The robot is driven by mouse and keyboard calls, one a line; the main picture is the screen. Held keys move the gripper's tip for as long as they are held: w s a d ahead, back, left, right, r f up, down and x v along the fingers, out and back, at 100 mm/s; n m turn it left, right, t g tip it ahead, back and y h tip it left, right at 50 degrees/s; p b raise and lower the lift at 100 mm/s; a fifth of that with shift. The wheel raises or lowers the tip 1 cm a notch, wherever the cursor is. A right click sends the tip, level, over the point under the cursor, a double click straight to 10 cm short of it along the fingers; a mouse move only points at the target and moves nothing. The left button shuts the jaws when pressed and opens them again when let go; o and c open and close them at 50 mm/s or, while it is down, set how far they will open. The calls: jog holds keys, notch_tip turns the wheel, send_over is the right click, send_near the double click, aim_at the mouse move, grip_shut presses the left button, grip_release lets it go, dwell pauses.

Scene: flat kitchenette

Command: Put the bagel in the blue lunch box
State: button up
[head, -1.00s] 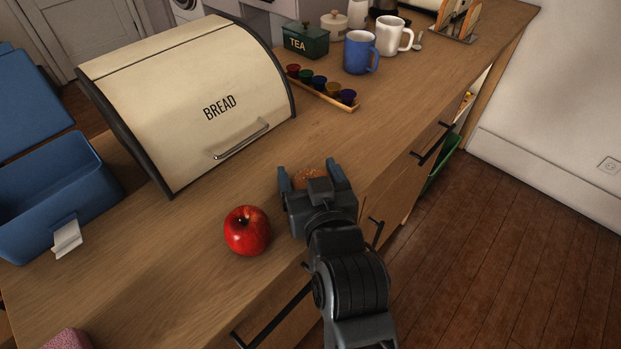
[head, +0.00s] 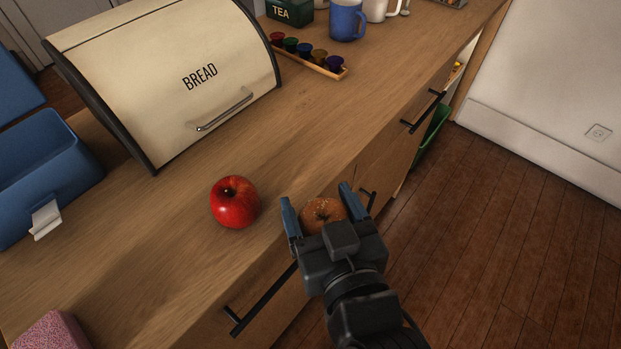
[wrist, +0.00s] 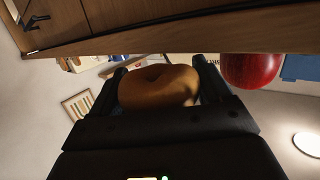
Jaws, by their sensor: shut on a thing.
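The bagel (head: 322,214) is brown and seeded. My gripper (head: 319,205) is shut on it, with one blue finger on each side, near the counter's front edge in the head view. In the wrist view the bagel (wrist: 160,86) sits between the dark fingers. The blue lunch box (head: 40,165) stands at the left of the head view with its lid (head: 12,75) raised and a pale latch on its front. The inside of the box is mostly hidden. The gripper is well to the right of the box.
A red apple (head: 235,202) sits on the counter between my gripper and the lunch box. A cream bread bin (head: 165,85) stands behind it. A pink patterned thing (head: 50,335) is at the bottom left. Capsules on a wooden tray (head: 328,72) and a blue mug (head: 347,20) stand farther back.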

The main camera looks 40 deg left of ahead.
jog(key=shift+f+b+v, duration=0.15)
jog(key=shift+f+v, duration=0.05)
jog(key=shift+v, duration=0.75)
jog(key=shift+f+b+v, duration=0.1)
jog(key=shift+f+v, duration=0.05)
jog(key=shift+v, duration=0.8)
jog(key=shift+f+b+v, duration=0.15)
jog(key=shift+f+v, duration=0.05)
jog(key=shift+v, duration=0.75)
